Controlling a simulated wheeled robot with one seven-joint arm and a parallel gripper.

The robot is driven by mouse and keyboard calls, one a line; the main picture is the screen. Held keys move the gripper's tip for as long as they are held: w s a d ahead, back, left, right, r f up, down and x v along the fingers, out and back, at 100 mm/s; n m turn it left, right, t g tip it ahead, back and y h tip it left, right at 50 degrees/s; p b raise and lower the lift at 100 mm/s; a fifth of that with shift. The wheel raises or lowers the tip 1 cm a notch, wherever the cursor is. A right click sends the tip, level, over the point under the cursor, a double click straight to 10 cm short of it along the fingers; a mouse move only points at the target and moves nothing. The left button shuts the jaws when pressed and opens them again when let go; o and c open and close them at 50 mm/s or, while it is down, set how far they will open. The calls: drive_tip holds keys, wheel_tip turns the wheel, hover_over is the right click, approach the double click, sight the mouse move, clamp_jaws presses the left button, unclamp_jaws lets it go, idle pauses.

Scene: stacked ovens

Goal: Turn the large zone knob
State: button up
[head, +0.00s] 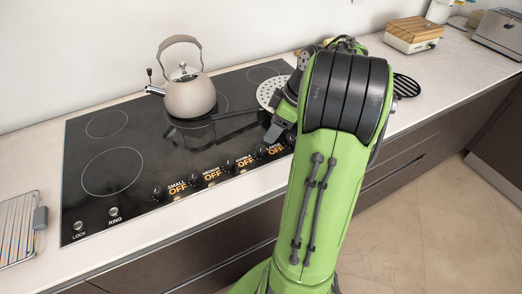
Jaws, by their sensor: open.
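The black glass cooktop (140,150) has a row of dark knobs along its front edge. The orange label for the large zone (275,147) reads LARGE OFF, at the right end of the row. A dark knob (261,151) sits just left of this label, and another (290,138) sits just right of it, partly behind my arm. I cannot tell for sure which one the label belongs to. My gripper (274,131) is open, just above and behind the large-zone label, close to the knobs. Its fingers are partly hidden by my arm, and contact cannot be made out.
A beige kettle (190,97) stands on a rear burner. A pan with a perforated light surface (271,90) lies right of it, its dark handle reaching left. A wire rack (18,228) lies at left; a wooden-topped box (413,34) and toaster (498,31) stand at right.

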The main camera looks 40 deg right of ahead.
sight(261, 148)
drive_tip(key=b+x, duration=0.2)
drive_tip(key=x, duration=0.6)
drive_tip(key=shift+w+f, duration=0.1)
drive_tip(key=shift+f, duration=0.15)
clamp_jaws()
